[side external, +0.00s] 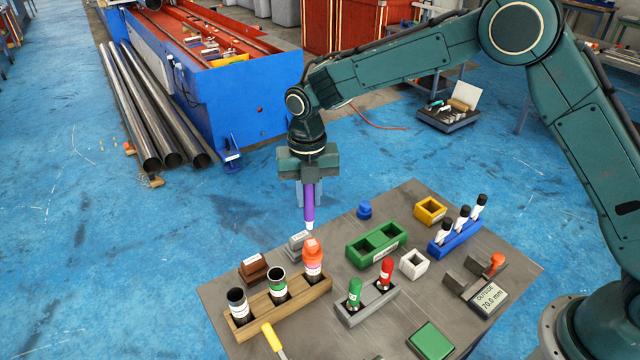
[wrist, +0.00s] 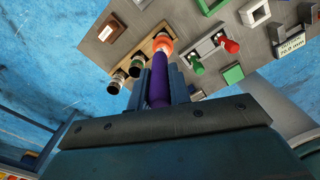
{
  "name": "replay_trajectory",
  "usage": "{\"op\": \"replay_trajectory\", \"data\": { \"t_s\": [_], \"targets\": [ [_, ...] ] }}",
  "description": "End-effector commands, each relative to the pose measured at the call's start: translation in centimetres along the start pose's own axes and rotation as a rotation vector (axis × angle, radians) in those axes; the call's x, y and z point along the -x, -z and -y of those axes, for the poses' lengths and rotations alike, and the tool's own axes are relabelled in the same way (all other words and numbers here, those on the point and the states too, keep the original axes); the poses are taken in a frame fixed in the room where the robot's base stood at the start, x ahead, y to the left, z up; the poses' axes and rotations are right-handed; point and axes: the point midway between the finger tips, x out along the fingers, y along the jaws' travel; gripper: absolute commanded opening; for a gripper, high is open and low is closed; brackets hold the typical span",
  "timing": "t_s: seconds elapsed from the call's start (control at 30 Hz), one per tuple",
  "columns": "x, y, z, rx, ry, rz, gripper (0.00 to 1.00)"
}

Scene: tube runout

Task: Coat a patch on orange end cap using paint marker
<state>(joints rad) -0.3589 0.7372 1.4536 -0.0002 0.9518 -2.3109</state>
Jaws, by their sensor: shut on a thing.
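My gripper (side external: 307,196) is shut on a purple paint marker (side external: 308,212), held upright with its white tip down. The orange end cap (side external: 313,254) sits on a tube in the right-hand hole of a wooden rack (side external: 256,308). A paler mark shows on top of the cap. In the wrist view the purple marker (wrist: 159,82) runs between the fingers toward the orange cap (wrist: 163,47), and its tip is hard to make out.
Two open dark tubes stand in the rack beside the capped one. A grey block with a green marker (side external: 354,292) and a red marker (side external: 386,271) stands close right. A green two-pocket tray (side external: 377,245), a blue cap (side external: 364,210) and a grey block (side external: 299,243) are nearby.

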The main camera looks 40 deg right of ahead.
Motion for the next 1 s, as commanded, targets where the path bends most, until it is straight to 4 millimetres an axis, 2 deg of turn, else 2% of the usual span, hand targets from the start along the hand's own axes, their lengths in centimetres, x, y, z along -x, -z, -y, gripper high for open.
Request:
{"op": "replay_trajectory", "data": {
  "t_s": [0.5, 1.0],
  "targets": [
    [4.5, 0.0, 0.0, 0.000, -0.002, 0.002, 0.00],
    [4.9, 0.0, 0.0, 0.000, -0.001, 0.001, 0.00]
  ]
}}
